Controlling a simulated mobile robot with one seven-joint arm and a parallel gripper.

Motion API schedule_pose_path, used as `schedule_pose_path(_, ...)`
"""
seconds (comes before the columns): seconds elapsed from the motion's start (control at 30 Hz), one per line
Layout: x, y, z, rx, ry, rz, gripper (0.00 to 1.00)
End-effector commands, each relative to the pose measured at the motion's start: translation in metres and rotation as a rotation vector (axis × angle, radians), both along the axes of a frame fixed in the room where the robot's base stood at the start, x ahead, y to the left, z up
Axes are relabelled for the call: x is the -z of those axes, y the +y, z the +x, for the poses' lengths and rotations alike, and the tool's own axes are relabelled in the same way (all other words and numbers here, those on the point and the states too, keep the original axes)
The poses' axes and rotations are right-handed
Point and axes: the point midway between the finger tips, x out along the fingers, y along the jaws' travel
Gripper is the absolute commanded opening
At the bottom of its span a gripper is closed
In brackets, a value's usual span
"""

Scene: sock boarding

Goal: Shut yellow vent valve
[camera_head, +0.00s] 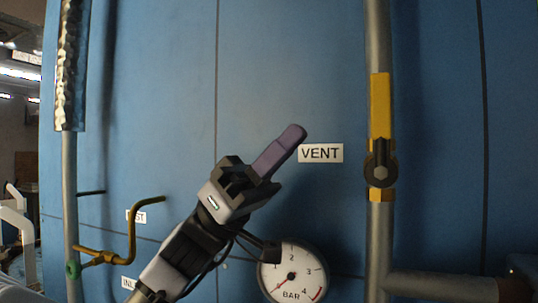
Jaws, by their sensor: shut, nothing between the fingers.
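The yellow vent valve (380,108) sits on the grey vertical pipe at the right. Its flat yellow handle points straight up, in line with the pipe, above a dark round hub (381,171). A white VENT label (321,153) is on the blue panel to its left. My gripper (293,134) reaches up from the lower left, with its purple fingers together and nothing held. The fingertips appear just above the left end of the label, left of the handle and apart from it in the picture. Depth between them is hard to tell.
A BAR pressure gauge (291,272) is below my gripper. A bent yellow pipe or lever (133,238) juts from the left pipe (70,200), near partly hidden labels. A side pipe (440,286) branches right below the valve. The panel between fingertips and handle is clear.

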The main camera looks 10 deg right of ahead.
Motion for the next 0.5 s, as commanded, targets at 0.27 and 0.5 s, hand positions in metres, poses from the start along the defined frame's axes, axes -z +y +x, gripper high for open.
schedule_pose_path(0.27, -0.029, -0.036, -0.025, 0.004, 0.002, 0.000, 0.00)
schedule_pose_path(0.5, -0.028, -0.054, -0.036, 0.000, 0.002, -0.001, 0.00)
